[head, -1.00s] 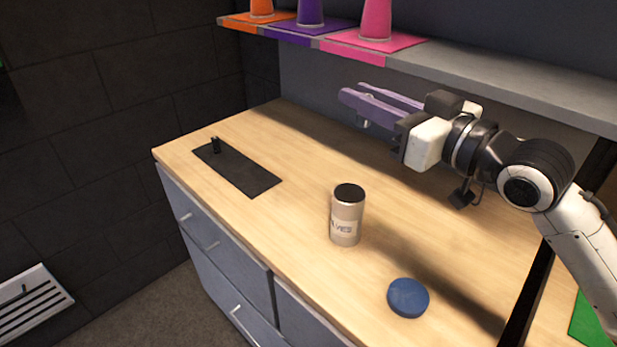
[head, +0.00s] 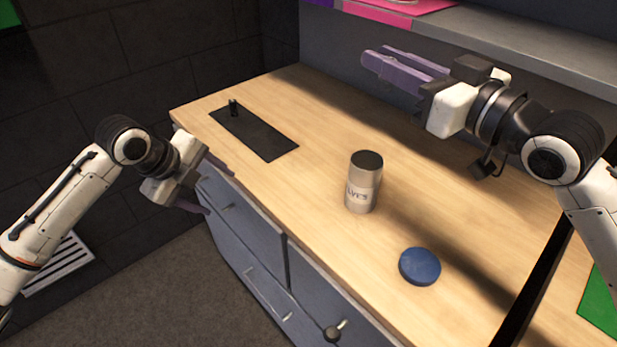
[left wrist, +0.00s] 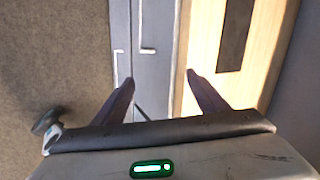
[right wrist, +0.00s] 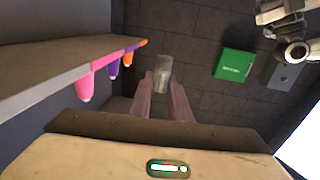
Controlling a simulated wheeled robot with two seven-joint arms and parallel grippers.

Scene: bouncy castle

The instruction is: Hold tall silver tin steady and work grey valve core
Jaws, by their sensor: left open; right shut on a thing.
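The tall silver tin (head: 360,196) stands upright on the wooden counter, with a dark top and a pale label on its side. My right gripper (head: 368,58) is above the counter, behind the tin. In the right wrist view it is shut on a small grey cylinder (right wrist: 163,74), which looks like the grey valve core. My left gripper (head: 217,188) is open and empty, beside the counter's front edge, left of the tin. Its spread fingers also show in the left wrist view (left wrist: 160,90).
A blue round disc (head: 420,267) lies on the counter right of the tin. A black mat (head: 262,138) with a small black upright peg (head: 233,107) lies at the far left. A grey shelf (head: 510,42) runs above the counter at the back.

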